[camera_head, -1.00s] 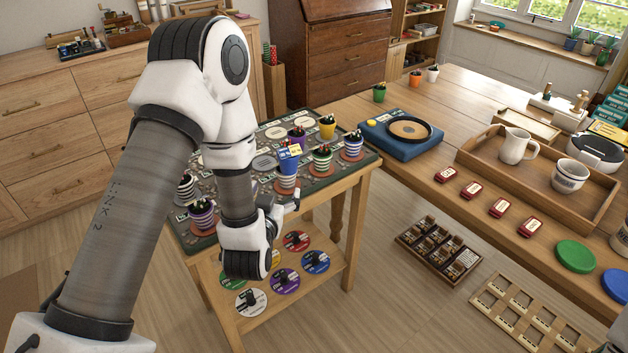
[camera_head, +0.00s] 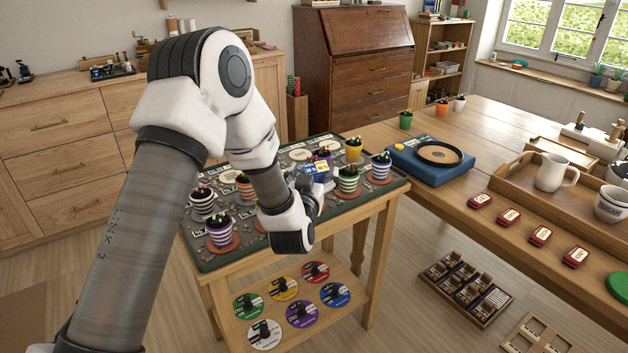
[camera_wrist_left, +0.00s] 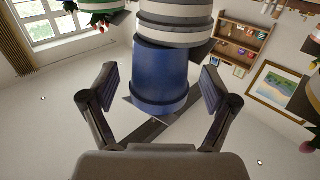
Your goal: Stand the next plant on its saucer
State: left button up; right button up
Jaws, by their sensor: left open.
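Striped plant pots stand on a dark shelf top, several on round terracotta saucers. A black-and-white pot (camera_head: 203,203) and a purple-and-white pot (camera_head: 221,231) stand at the left. A green-and-white pot (camera_head: 347,181), a blue-and-white pot (camera_head: 380,167) and a yellow pot (camera_head: 354,150) stand at the right. My left gripper (camera_head: 308,188) is beside a blue thing with a yellow-and-white label (camera_head: 316,168), partly hidden by the gripper. In the left wrist view, which looks inverted, the open fingers (camera_wrist_left: 160,78) flank a plain blue pot (camera_wrist_left: 155,97); a grey-and-white striped pot (camera_wrist_left: 175,28) shows above it.
Coloured discs (camera_head: 302,312) lie on the lower shelf. A wooden table at the right holds a blue turntable-like box (camera_head: 405,162), a tray with a white jug (camera_head: 553,172), and several red boxes (camera_head: 508,216). Racks (camera_head: 465,288) lie on the floor.

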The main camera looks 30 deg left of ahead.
pick_arm(q)
jog(key=c, duration=1.5)
jog(key=shift+r, duration=0.1)
